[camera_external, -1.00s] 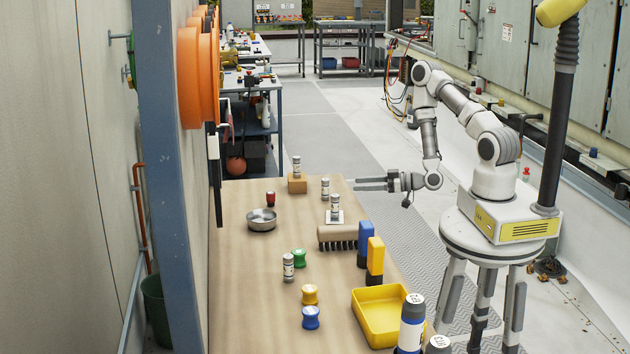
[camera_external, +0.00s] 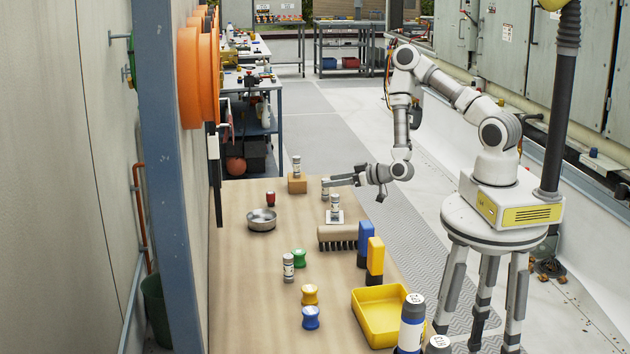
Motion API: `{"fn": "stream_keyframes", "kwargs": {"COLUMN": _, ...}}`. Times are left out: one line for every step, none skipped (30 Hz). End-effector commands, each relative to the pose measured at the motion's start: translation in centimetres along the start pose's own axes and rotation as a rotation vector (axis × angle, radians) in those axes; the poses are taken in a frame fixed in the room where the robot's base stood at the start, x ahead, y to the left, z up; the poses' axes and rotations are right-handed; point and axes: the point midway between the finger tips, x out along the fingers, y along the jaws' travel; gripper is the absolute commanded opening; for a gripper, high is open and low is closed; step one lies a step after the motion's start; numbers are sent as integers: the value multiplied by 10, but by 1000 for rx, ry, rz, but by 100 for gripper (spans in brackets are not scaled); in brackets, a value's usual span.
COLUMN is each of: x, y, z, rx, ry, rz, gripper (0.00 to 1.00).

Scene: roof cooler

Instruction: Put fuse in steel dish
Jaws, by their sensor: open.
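The steel dish (camera_external: 262,220) is a shallow round metal bowl on the left of the table. Several similar fuse-like pale cylinders with grey ends stand upright. One cylinder (camera_external: 297,167) is on a wooden block, and another (camera_external: 335,203) is on a small white plate. A third (camera_external: 288,268) is nearer the camera, beside the green knob. A further cylinder (camera_external: 325,191) is right at my fingertips, its upper part partly covered. My gripper (camera_external: 331,181) is open, pointing left, low over the table's right side. I cannot tell whether that cylinder is between the fingers.
A small red object (camera_external: 270,199) stands behind the dish. A brush (camera_external: 337,236), blue and yellow upright blocks and a yellow tray (camera_external: 382,318) line the right side. Green (camera_external: 299,258), yellow and blue knobs stand nearer. The table between dish and green knob is clear.

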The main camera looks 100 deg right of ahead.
Motion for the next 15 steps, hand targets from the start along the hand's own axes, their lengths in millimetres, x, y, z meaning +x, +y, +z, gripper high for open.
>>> {"fn": "stream_keyframes", "kwargs": {"x": 8, "y": 1, "z": -1, "rx": 2, "ry": 0, "rz": 2, "gripper": 67}}
{"fn": "stream_keyframes", "kwargs": {"x": 13, "y": 1, "z": -1, "rx": 2, "ry": 1, "rz": 2, "gripper": 67}}
{"fn": "stream_keyframes", "kwargs": {"x": 18, "y": 1, "z": -1, "rx": 2, "ry": 1, "rz": 2, "gripper": 67}}
{"fn": "stream_keyframes", "kwargs": {"x": 22, "y": 0, "z": 0, "rx": 2, "ry": 0, "rz": 1, "gripper": 67}}
{"fn": "stream_keyframes", "kwargs": {"x": 25, "y": 0, "z": 0, "rx": 2, "ry": 0, "rz": 1, "gripper": 67}}
{"fn": "stream_keyframes", "kwargs": {"x": 29, "y": 0, "z": 0, "rx": 1, "ry": 0, "rz": 1, "gripper": 67}}
{"fn": "stream_keyframes", "kwargs": {"x": 31, "y": 0, "z": 0, "rx": 1, "ry": 1, "rz": 1, "gripper": 67}}
{"fn": "stream_keyframes", "kwargs": {"x": 33, "y": 0, "z": 0, "rx": 1, "ry": 0, "rz": 1, "gripper": 67}}
{"fn": "stream_keyframes", "kwargs": {"x": 34, "y": 0, "z": 0, "rx": 1, "ry": -1, "rz": 0, "gripper": 67}}
{"fn": "stream_keyframes", "kwargs": {"x": 35, "y": 0, "z": 0, "rx": 1, "ry": -1, "rz": 0, "gripper": 67}}
{"fn": "stream_keyframes", "kwargs": {"x": 35, "y": 0, "z": 0, "rx": 1, "ry": -1, "rz": 0, "gripper": 67}}
{"fn": "stream_keyframes", "kwargs": {"x": 35, "y": 0, "z": 0, "rx": 0, "ry": -1, "rz": 0, "gripper": 67}}
{"fn": "stream_keyframes", "kwargs": {"x": 35, "y": 0, "z": 0, "rx": 0, "ry": -1, "rz": 0, "gripper": 67}}
{"fn": "stream_keyframes", "kwargs": {"x": 35, "y": 0, "z": 0, "rx": 0, "ry": -1, "rz": 0, "gripper": 67}}
{"fn": "stream_keyframes", "kwargs": {"x": 35, "y": 0, "z": 0, "rx": 0, "ry": -1, "rz": 0, "gripper": 67}}
